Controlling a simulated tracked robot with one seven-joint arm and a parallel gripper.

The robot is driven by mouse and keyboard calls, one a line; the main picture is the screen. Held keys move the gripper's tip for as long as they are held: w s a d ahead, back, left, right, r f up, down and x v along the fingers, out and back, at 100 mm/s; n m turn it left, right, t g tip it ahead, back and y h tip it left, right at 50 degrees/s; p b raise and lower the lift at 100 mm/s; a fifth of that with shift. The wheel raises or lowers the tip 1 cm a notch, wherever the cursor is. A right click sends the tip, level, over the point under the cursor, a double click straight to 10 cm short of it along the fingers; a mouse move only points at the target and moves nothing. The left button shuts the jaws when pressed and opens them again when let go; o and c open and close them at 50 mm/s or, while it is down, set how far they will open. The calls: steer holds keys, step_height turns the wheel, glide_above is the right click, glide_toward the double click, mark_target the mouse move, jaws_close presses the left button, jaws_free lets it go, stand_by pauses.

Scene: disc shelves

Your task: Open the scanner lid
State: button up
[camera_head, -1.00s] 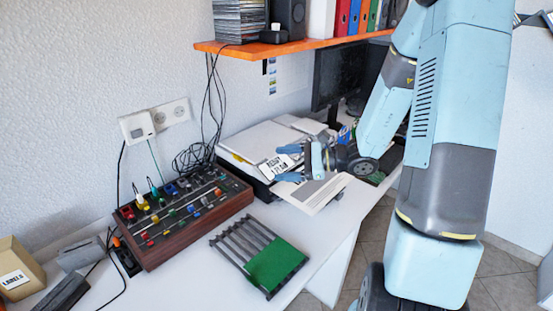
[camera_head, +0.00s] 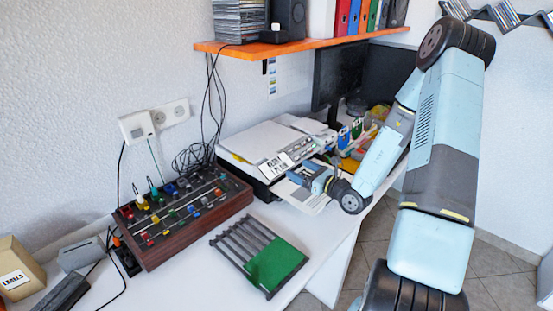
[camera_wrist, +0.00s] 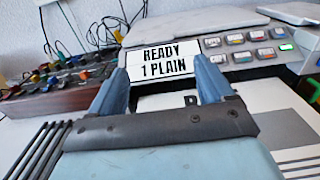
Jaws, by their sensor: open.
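The scanner (camera_head: 262,142) is a white and dark flatbed machine on the desk, and its pale lid lies shut on top. My gripper (camera_head: 302,172) is in front of the panel, over the paper tray (camera_head: 288,193). In the wrist view its two blue fingers (camera_wrist: 163,85) are apart, with nothing between them, and point toward the display. The lid's far edges are partly out of the wrist view.
A wooden mixer box (camera_head: 185,215) with coloured knobs stands left of the scanner. A slatted rack with a green panel (camera_head: 274,265) lies in front. An orange shelf (camera_head: 330,40) hangs above the scanner. Loose cables (camera_head: 200,157) lie behind it. Colourful containers (camera_head: 360,140) stand to its right.

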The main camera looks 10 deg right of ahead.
mark_target(276, 164)
steer(key=x, duration=1.1)
steer(key=shift+w+a, duration=0.25)
steer(key=shift+a, duration=0.05)
steer(key=shift+c, duration=0.4)
jaws_close()
steer(key=shift+d, duration=0.1)
steer(key=shift+r, duration=0.1)
